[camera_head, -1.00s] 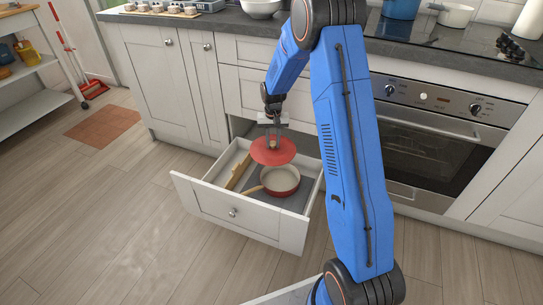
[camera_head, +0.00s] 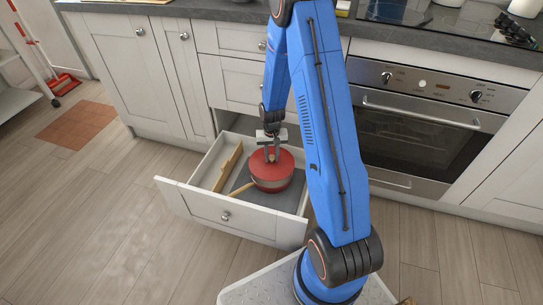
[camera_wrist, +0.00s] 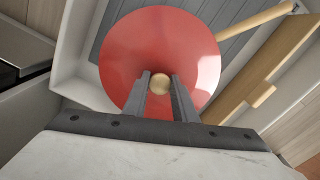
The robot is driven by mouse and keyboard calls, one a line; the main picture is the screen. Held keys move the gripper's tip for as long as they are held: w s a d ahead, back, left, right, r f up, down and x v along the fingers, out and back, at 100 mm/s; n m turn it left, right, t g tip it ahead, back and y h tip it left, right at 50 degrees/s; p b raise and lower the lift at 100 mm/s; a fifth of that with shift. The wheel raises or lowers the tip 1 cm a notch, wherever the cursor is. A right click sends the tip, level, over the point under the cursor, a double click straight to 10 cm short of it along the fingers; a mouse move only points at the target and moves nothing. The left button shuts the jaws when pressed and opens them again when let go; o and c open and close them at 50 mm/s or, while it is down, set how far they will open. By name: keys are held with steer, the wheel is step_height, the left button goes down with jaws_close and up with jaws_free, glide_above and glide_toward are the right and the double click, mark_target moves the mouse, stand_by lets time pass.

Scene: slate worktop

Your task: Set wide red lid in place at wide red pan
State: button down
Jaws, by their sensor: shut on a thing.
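The wide red lid (camera_head: 272,163) is round with a small wooden knob. It is over the wide red pan (camera_head: 272,183) in the open drawer, and its rim looks level with or just above the pan's. Whether it touches all round I cannot tell. The pan's wooden handle (camera_head: 241,189) points left and toward the drawer front. My gripper (camera_head: 271,158) is above the lid, shut on its knob. In the wrist view the lid (camera_wrist: 150,45) hides the pan's body, with the knob between the fingers (camera_wrist: 160,86) and the wooden handle (camera_wrist: 255,20) at upper right.
The open drawer (camera_head: 215,213) has a grey liner (camera_head: 290,200) and a wooden divider (camera_head: 228,167) left of the pan. The drawer walls stand close around the pan. The oven (camera_head: 425,125) is to the right.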

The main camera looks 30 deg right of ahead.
mark_target(272, 162)
steer(key=shift+f, duration=2.7)
steer(key=c, duration=1.4)
jaws_free()
steer(key=shift+o, duration=0.2)
step_height(272, 162, up, 17)
steer(key=shift+r, duration=0.2)
